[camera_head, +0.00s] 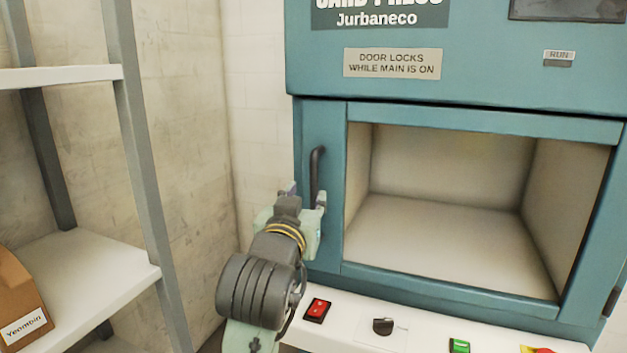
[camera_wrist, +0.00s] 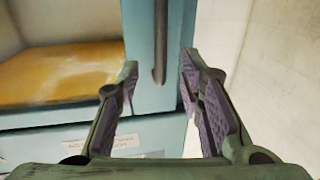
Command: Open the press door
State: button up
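The press door (camera_head: 485,292) is a teal frame around a large window, and it looks shut against the teal press. Its dark vertical handle (camera_head: 317,168) is on the door's left side; it also shows in the wrist view (camera_wrist: 160,45). My gripper (camera_head: 307,197) is at the lower part of the handle in the head view, hiding its lower end. In the wrist view my gripper (camera_wrist: 159,75) is open, with one finger on each side of the handle in the picture. I see no contact, and I cannot tell how deep the handle sits between the fingers.
Below the door is a white control ledge with a red rocker switch (camera_head: 317,309), a black knob (camera_head: 383,326) and a green switch (camera_head: 459,346). A shelf rack (camera_head: 140,150) with a cardboard box (camera_head: 20,305) stands at left. A sign (camera_head: 393,63) reads "DOOR LOCKS WHILE MAIN IS ON".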

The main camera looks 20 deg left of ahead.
aim_at(313, 183)
jog(key=w, duration=0.3)
jog(key=w+a, duration=0.1)
jog(key=w, duration=0.2)
jog(key=w+p, duration=0.1)
jog(key=w, duration=0.2)
jog(key=shift+a, duration=0.3)
jog(key=shift+c, duration=0.2)
grip_shut()
